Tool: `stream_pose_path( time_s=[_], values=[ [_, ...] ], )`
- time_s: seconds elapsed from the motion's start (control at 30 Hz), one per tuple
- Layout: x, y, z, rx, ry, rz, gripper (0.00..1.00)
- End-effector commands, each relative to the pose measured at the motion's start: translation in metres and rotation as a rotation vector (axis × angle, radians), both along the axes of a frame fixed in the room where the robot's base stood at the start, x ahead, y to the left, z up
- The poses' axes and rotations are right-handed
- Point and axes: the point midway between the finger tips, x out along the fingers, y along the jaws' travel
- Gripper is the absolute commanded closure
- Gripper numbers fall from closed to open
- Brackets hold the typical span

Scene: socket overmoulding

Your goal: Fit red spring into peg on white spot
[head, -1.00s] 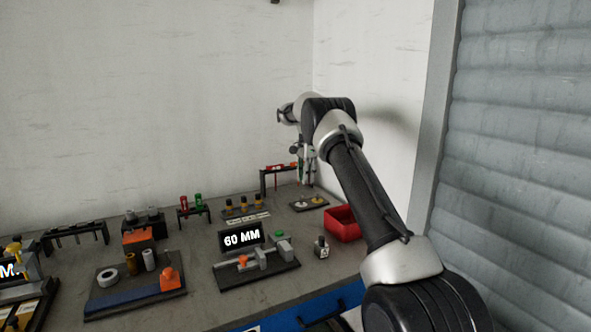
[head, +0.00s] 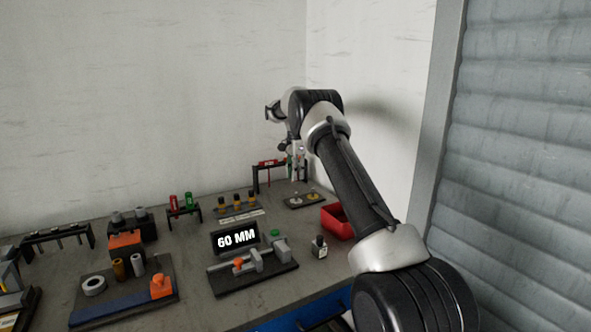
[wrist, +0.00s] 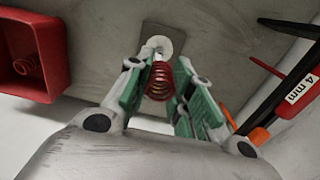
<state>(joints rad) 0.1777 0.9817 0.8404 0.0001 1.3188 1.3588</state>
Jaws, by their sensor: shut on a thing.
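My gripper (wrist: 158,92) is shut on the red spring (wrist: 160,80), which sits between its green finger pads in the wrist view. A round white spot (wrist: 158,42) on a dark plate shows just beyond the spring in that view. The spring is too small to make out there. I cannot make out the peg, nor whether the spring touches it.
A red bin (wrist: 62,50) with another red spring (wrist: 28,66) in it lies left in the wrist view. A black rack with a red "4 mm" piece (wrist: 302,88) stands close on the right. The 60 MM display (head: 236,238) stands nearer.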

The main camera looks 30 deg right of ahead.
Motion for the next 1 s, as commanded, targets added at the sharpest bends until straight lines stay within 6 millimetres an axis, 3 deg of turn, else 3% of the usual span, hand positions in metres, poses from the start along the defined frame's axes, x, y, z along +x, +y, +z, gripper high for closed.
stream_pose_path(
  time_s=[0.4, 1.0],
  values=[
    [0.0, 0.0, -0.034, 0.0, 0.0, 0.0, 0.95],
    [0.0, 0.0, -0.037, 0.0, 0.0, 0.0, 0.95]
  ],
)
